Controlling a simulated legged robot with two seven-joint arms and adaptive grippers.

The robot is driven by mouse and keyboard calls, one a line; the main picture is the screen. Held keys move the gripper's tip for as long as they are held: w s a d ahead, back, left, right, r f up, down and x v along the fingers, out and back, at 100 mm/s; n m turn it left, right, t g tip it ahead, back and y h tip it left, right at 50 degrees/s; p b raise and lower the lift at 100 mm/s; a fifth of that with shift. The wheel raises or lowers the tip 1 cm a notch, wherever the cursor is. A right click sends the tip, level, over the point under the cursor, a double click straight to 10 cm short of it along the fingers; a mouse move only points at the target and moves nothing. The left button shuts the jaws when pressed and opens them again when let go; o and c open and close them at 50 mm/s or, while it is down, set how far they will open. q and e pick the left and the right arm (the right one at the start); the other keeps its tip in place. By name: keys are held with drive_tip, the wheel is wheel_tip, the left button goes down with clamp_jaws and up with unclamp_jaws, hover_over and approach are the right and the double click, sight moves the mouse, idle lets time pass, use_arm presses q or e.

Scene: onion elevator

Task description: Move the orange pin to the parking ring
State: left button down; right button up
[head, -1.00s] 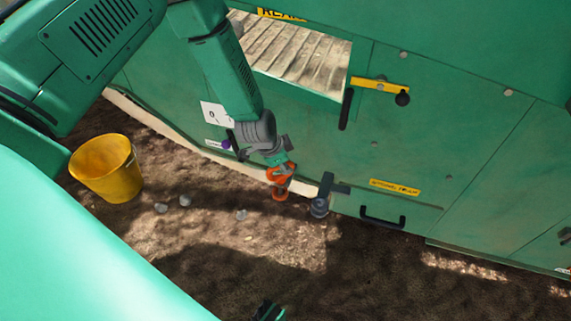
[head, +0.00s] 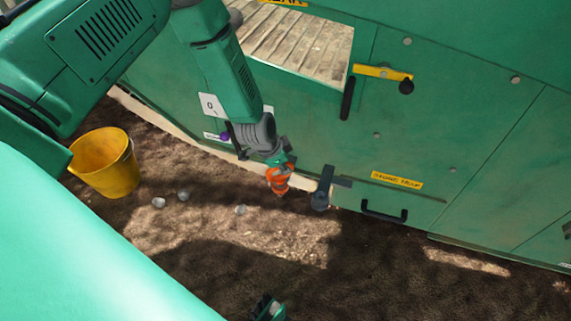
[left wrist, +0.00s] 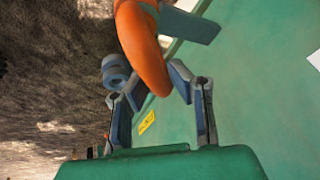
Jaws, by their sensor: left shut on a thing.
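The orange pin (head: 280,181) is in my left gripper (head: 279,163), held in front of the lower green panel, above the soil. In the left wrist view the gripper's fingers (left wrist: 160,92) close around the curved orange part (left wrist: 145,45); the pin's far end is out of that frame. A dark grey round fitting with a bracket (head: 320,200) is just right of the pin at the panel's foot; I cannot tell whether it is the parking ring. It also shows in the left wrist view (left wrist: 115,72), apart from the pin. A dark piece, possibly my right gripper (head: 268,308), shows at the bottom edge.
A yellow bucket (head: 105,165) stands on the soil at left. Several small stones (head: 183,195) lie between it and the pin. The green machine wall carries a black handle (head: 383,214), a yellow latch bar (head: 383,73) and a purple knob (head: 224,136).

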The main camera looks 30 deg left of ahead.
idle(0.3)
use_arm(q)
drive_tip(key=c, duration=1.4)
unclamp_jaws()
drive_tip(key=shift+f, duration=0.1)
drive_tip(key=v, duration=1.2)
drive_tip(key=shift+w, duration=0.1)
